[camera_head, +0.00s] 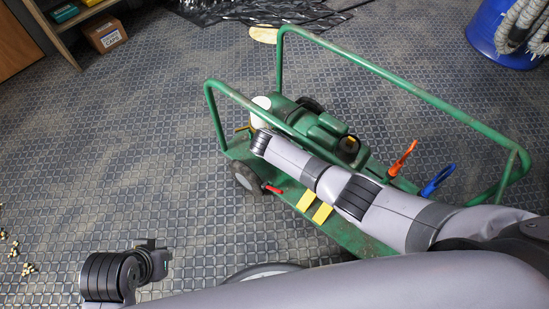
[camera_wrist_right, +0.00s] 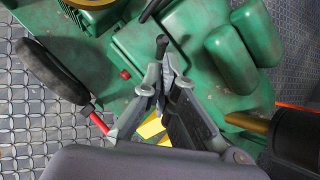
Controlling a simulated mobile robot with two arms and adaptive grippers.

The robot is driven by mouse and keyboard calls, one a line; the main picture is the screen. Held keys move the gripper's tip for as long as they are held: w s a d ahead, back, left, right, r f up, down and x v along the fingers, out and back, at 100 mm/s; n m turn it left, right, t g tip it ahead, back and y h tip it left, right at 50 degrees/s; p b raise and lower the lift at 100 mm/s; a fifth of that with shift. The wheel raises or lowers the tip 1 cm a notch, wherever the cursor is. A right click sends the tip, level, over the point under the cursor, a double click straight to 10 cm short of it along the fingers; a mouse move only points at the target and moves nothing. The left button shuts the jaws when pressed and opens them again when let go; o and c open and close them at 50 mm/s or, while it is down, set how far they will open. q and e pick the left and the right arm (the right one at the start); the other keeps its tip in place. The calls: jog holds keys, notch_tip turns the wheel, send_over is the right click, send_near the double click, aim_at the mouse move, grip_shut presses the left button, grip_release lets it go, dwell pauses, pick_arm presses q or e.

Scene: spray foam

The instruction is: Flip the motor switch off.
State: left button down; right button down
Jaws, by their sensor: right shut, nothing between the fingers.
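The green wheeled machine (camera_head: 330,215) stands on the floor, with the green motor (camera_head: 318,128) on its deck. In the right wrist view, the motor housing (camera_wrist_right: 185,40) fills the upper middle. A small black lever (camera_wrist_right: 162,44) stands out from it; I cannot tell for sure that this is the motor switch. A small red button (camera_wrist_right: 124,74) is on the housing to its left. My right gripper (camera_wrist_right: 164,68) is shut and empty, its tips close to the black lever; touch is unclear. In the head view my right arm hides it. My left gripper (camera_head: 152,258) is at lower left, fingers unclear.
Green tube rails (camera_head: 400,83) frame the machine. Red (camera_head: 402,158) and blue (camera_head: 437,182) handles stand at its right. A blue barrel (camera_head: 495,30) with hoses is at upper right. A shelf with a cardboard box (camera_head: 105,36) is at upper left. The left floor is mostly clear.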

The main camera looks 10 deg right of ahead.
jog(key=s+a, duration=0.7)
jog(key=s, duration=0.2)
jog(key=shift+s+a, duration=0.25)
jog(key=shift+s, duration=0.1)
